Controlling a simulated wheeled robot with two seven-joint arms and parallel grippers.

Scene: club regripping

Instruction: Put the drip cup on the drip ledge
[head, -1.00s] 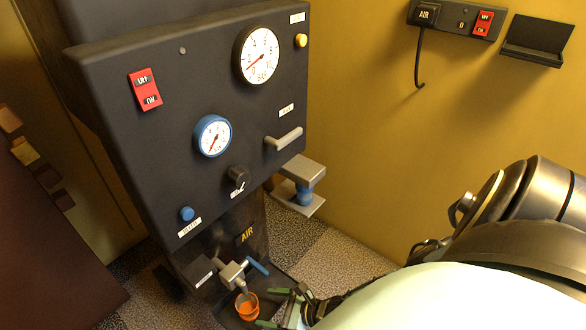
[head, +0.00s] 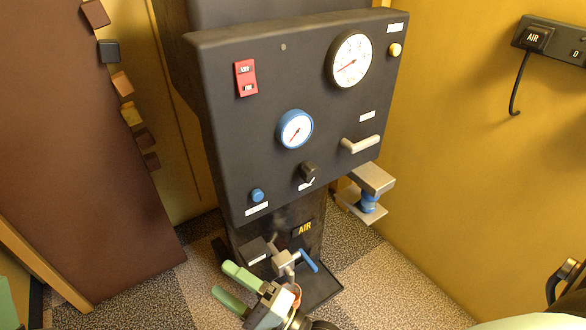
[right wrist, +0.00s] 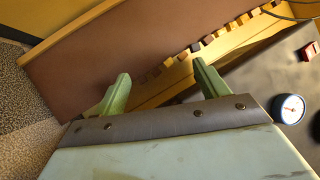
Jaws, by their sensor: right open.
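The drip cup (head: 297,291) is a small orange cup under the grey valve (head: 285,262) at the foot of the dark panel. My right gripper covers most of it in the head view. The drip ledge (head: 324,287) looks to be the dark flat plate there; I cannot see the cup's base on it. My right gripper (head: 223,280) is open, its green fingers pointing left, past and in front of the cup. In the right wrist view its fingers (right wrist: 160,85) are apart with nothing held between them. My left gripper is not in view.
The dark panel (head: 260,130) carries gauges, a red switch and a blue knob. A blue lever (head: 309,260) sticks out beside the valve. A grey bracket (head: 370,180) juts from the panel's right. A brown board (head: 80,150) stands at left. Speckled floor (head: 400,270) is free at right.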

